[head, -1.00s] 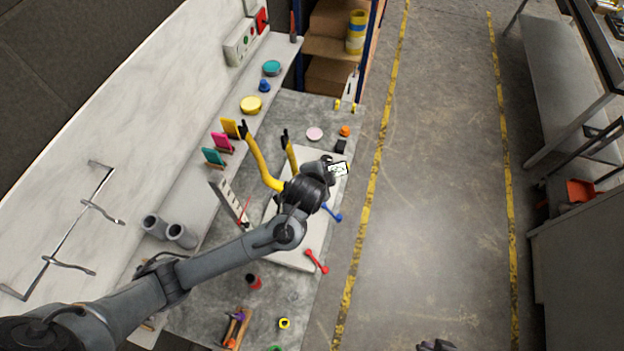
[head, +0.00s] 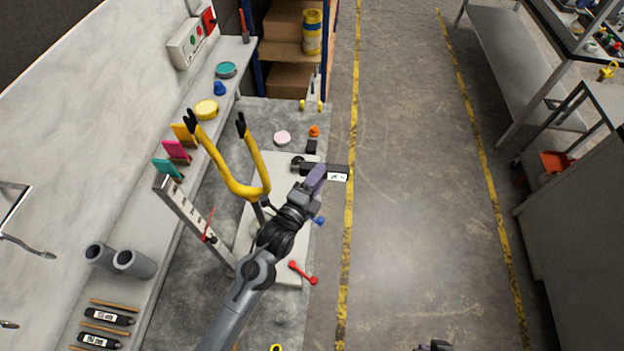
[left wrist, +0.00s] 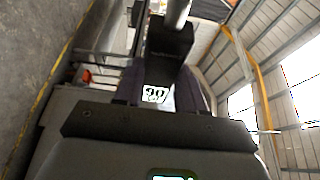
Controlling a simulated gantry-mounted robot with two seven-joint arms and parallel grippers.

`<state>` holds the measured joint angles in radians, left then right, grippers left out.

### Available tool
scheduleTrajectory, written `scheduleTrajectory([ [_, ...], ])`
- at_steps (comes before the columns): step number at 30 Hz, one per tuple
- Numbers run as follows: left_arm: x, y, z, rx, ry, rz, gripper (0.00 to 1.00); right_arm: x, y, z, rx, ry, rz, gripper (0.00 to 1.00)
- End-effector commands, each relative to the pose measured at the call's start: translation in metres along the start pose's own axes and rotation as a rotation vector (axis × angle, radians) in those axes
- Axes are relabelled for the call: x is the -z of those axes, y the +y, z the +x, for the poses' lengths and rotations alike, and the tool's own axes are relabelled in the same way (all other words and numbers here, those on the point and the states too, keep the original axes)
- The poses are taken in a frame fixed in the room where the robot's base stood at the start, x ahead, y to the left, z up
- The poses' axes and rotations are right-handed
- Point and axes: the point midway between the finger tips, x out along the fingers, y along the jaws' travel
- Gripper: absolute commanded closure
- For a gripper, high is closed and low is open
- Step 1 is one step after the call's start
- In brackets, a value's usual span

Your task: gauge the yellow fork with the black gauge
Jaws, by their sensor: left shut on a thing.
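The yellow fork (head: 244,187) stands over the bench with its two legs spread upward and away, each ending in a black tip. Its stem runs down behind my left arm, so its mount is partly hidden. My left gripper (head: 317,177) is right of the fork and shut on the black gauge (head: 338,167), which has a white label and is apart from the fork. In the left wrist view the gauge (left wrist: 170,45) sits between the purple-grey fingers, its label facing the camera. A small dark piece at the bottom edge (head: 435,346) looks like my right gripper, mostly cut off.
A white board (head: 283,255) lies on the grey bench beneath the fork. A red double-ended tool (head: 302,273) lies on it. A ruled metal bar (head: 192,218) stands left of the fork. The shelf holds coloured cards and a yellow disc (head: 206,109).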

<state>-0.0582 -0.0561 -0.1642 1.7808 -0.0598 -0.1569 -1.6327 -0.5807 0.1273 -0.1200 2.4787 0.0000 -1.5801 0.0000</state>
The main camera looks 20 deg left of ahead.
Motion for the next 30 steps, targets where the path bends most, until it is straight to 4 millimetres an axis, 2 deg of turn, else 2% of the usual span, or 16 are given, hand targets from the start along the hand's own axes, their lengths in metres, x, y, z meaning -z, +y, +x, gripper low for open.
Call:
scheduleTrajectory([
  [13,0.001,0.001,0.000,0.018,0.000,0.007,1.00,0.000,-0.001,0.002,0.004,0.003,0.005,1.00],
  [20,0.001,-0.001,-0.005,0.020,0.003,0.005,1.00,0.003,-0.002,-0.005,0.007,0.004,0.009,1.00],
  [30,-0.023,0.000,-0.015,0.021,0.001,0.006,1.00,0.005,-0.002,-0.013,0.008,0.005,0.010,1.00],
])
